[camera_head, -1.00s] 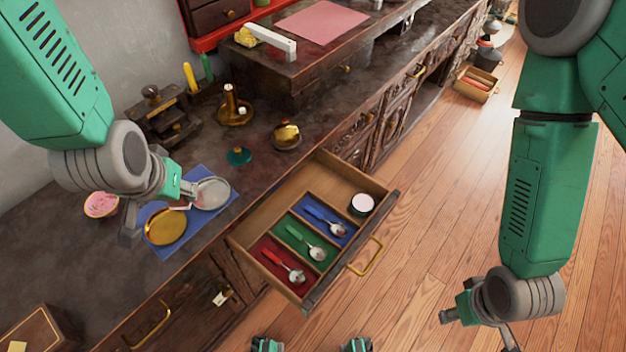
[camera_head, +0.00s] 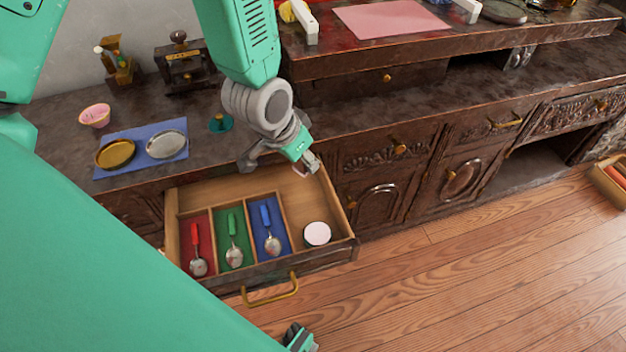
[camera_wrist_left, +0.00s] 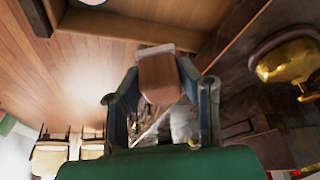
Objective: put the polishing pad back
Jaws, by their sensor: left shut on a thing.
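My left gripper (camera_head: 308,166) is above the back right part of the open drawer (camera_head: 347,250). In the left wrist view its fingers (camera_wrist_left: 160,95) are shut on the polishing pad (camera_wrist_left: 160,78), a brown block with a pale face at its far end. In the head view the pad is small and largely hidden at the fingertips. The drawer's right compartment (camera_head: 290,188) has bare wood under the gripper and a round white-topped jar (camera_head: 317,233) near the front.
Red, green and blue drawer compartments each hold a spoon, such as the blue-handled one (camera_head: 266,218). A gold dish (camera_head: 116,154) and a silver dish (camera_head: 166,144) lie on a blue cloth (camera_head: 140,132). A teal lid (camera_head: 220,123) stands behind the drawer.

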